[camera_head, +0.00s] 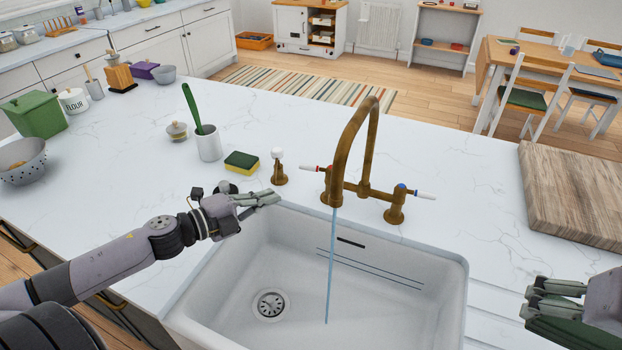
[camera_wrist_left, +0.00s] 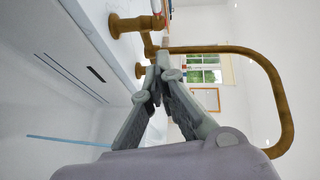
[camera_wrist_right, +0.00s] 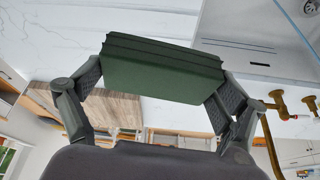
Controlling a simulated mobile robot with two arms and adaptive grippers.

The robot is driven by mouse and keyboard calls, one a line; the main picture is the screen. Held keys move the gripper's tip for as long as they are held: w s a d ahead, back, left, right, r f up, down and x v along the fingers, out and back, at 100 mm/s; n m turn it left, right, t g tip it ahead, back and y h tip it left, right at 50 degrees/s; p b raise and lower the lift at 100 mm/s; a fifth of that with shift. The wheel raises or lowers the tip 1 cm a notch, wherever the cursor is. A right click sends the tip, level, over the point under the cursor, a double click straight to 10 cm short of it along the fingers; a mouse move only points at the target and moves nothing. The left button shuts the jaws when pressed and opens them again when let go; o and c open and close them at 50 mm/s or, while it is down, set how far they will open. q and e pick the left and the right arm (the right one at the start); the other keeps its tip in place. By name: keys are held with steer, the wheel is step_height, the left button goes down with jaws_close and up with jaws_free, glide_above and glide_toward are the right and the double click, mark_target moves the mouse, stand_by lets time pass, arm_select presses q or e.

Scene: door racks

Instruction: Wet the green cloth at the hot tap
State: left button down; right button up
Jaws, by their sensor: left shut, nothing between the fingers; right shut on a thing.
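The brass tap (camera_head: 340,150) arches over the white sink (camera_head: 400,310), and a thin blue stream of water (camera_head: 331,265) runs from its spout into the basin. Its red-marked hot lever (camera_head: 311,168) points left and its blue-marked lever (camera_head: 425,195) points right. My left gripper (camera_head: 278,197) is shut and empty at the sink's back left corner, left of the hot lever. My right gripper (camera_head: 532,298) is at the right edge, right of the sink and away from the stream. It is shut on the folded green cloth (camera_wrist_right: 160,72), which spans its fingers in the right wrist view.
A white pot (camera_head: 208,143) with a green-handled tool is farther left. A wooden board (camera_head: 570,190) lies at the right. The basin is empty apart from the stream and drain (camera_head: 270,304).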

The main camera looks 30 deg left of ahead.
arm_select(q)
steer(key=w, duration=0.1)
arm_select(e)
steer(key=shift+s+a+r, duration=0.1)
steer(key=shift+s+r, duration=0.05)
steer(key=shift+r, duration=0.1)
arm_select(q)
steer(key=p, duration=0.3)
glide_toward(322, 172)
steer(key=d, duration=0.3)
arm_select(e)
step_height(322, 172, up, 3)
steer(key=shift+f, duration=0.15)
steer(key=shift+r+p, duration=0.25)
steer(key=shift+p, duration=0.1)
steer(key=shift+r, duration=0.1)
arm_select(q)
steer(key=w, duration=0.2)
steer(key=w+a, duration=0.1)
steer(key=w, duration=0.1)
steer(key=shift+a+f, duration=0.15)
steer(key=shift+f, duration=0.15)
